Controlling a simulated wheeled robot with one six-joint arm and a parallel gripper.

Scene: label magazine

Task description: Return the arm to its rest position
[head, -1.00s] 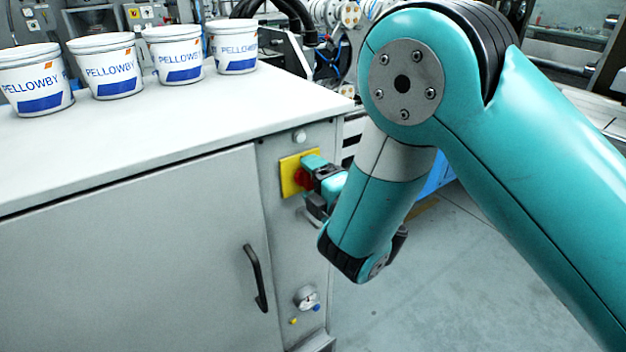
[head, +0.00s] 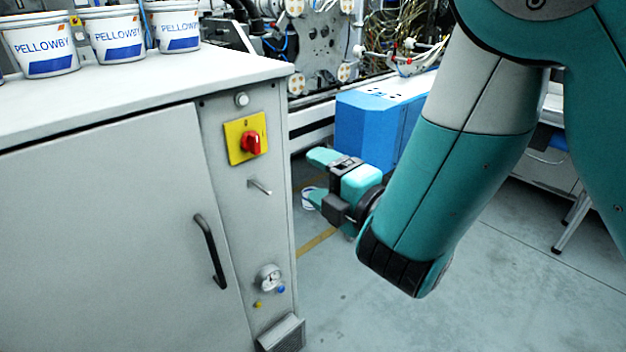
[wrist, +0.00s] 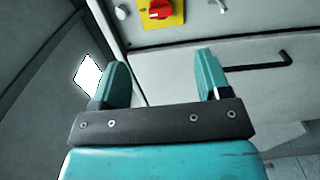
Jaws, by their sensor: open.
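My gripper (head: 314,177) is open and empty, in the air to the right of the grey cabinet (head: 110,220) in the head view. In the wrist view its two teal fingers (wrist: 158,80) stand apart with nothing between them. The red rotary switch (head: 251,143) on its yellow plate (head: 234,140) is on the cabinet's narrow side panel, apart from the fingers. The switch also shows at the top of the wrist view (wrist: 160,8). My arm is bent, with its forearm hanging down at the right of the head view.
Several white PELLOWBY buckets (head: 118,36) stand on the cabinet top. A blue box-shaped unit (head: 362,133) stands behind my gripper. Grey floor (head: 480,290) is open at lower right.

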